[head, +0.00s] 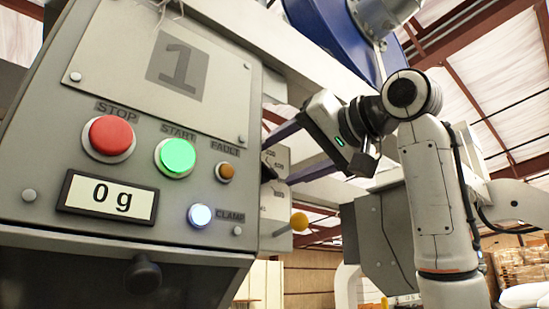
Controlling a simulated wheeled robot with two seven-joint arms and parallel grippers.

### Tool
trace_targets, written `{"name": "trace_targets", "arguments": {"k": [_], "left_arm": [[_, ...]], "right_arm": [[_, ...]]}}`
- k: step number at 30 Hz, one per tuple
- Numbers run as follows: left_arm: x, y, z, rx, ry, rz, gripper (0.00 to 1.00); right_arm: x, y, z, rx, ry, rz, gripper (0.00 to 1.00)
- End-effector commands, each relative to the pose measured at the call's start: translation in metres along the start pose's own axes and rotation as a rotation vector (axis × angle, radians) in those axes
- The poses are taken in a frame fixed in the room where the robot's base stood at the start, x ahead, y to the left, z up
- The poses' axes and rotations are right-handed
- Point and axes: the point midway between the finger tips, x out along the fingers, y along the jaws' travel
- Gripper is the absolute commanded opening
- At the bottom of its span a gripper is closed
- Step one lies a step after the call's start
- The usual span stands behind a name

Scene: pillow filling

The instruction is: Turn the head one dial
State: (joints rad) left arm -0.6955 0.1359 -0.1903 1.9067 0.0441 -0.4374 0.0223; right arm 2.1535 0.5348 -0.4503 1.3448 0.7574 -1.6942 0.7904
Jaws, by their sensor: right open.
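Head one is the grey machine box marked "1" (110,130), filling the left of the head view. On its right side is a small panel (274,212) with scale numbers. A dark dial (268,172) seems to sit there, partly hidden by the box edge. My right gripper (278,162) reaches in from the right. My left gripper is not in view.
The front panel has a red STOP button (110,136), a lit green START button (176,156), an orange FAULT lamp (227,172), a lit CLAMP button (200,215) and a "0 g" display (108,198). A yellow-knobbed lever (298,222) sticks out below my gripper.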

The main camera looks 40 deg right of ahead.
Motion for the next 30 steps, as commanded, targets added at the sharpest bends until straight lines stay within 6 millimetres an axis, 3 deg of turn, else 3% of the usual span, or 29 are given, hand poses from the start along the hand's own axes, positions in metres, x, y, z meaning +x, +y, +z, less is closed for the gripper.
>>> {"name": "trace_targets", "arguments": {"k": [6,15,17,23,30], "left_arm": [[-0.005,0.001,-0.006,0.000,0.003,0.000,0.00],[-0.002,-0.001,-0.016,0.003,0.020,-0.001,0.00],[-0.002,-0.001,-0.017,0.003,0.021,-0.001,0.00],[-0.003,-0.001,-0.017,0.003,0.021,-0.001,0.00],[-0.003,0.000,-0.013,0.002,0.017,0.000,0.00]], "right_arm": [[0.022,0.000,-0.001,0.001,0.000,0.001,0.59],[0.025,0.000,0.000,0.001,0.001,0.000,0.59],[0.025,0.000,0.000,0.001,0.001,0.000,0.53],[0.025,0.000,0.000,0.000,0.001,0.000,0.19],[0.025,0.001,0.000,0.017,0.000,0.000,0.18]]}}
